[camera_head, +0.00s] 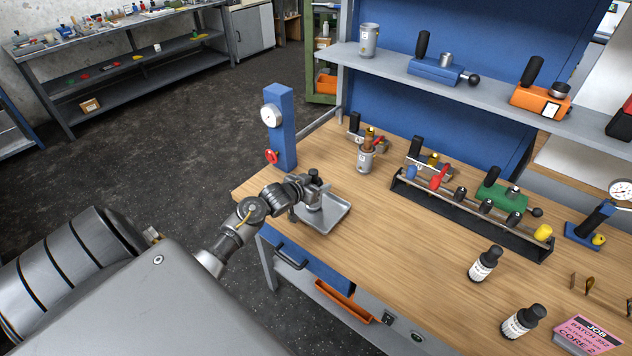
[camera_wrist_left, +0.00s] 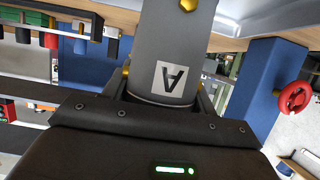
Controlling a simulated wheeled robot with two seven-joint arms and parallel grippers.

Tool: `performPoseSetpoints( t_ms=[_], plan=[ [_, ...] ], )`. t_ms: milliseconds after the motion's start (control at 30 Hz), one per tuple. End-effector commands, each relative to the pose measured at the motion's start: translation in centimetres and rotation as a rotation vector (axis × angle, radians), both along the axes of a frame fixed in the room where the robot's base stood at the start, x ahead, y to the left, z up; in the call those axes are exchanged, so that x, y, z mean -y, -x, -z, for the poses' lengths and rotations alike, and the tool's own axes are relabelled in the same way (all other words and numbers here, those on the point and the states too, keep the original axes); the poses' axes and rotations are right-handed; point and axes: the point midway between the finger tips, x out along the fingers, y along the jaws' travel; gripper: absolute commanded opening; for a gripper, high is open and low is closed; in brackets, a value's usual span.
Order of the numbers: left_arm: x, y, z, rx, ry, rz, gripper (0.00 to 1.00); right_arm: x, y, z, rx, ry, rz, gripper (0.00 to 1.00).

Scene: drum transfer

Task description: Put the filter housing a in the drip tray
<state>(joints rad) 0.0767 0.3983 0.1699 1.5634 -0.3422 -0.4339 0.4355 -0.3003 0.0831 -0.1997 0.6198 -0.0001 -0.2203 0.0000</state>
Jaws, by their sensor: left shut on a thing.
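My left gripper (camera_head: 309,190) reaches in from the left over the near-left corner of the bench, at the drip tray. It is shut on filter housing a (camera_wrist_left: 172,85), a grey cylinder with a white label bearing a black A, upside down in the left wrist view, with brass fittings. In the head view the gripper largely hides the housing. The drip tray (camera_head: 338,216) is a shallow grey metal tray with a raised rim, below and right of the gripper. I cannot tell whether the housing touches the tray. My right gripper is not in view.
A blue post (camera_head: 280,125) with a gauge and red handwheel stands just behind the tray. Another grey housing (camera_head: 365,160) and a black rack (camera_head: 470,217) stand farther right. Two dark bottles (camera_head: 485,264) are near the front. Wood between tray and bottles is clear.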

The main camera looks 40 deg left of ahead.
Motion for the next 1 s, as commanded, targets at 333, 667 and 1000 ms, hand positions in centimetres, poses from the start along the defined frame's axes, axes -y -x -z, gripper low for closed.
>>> performPoseSetpoints(
  t_ms=[333,667,1000],
  plan=[
    [0.0,0.0,0.2,0.005,0.000,-0.001,0.21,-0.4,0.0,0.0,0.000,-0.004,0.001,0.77],
    [0.0,0.0,0.5,0.001,0.000,0.000,0.79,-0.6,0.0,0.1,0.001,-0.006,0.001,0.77],
    [0.0,1.0,-0.1,0.000,-0.001,-0.001,0.79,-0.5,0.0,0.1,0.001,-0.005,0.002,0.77]
  ],
)
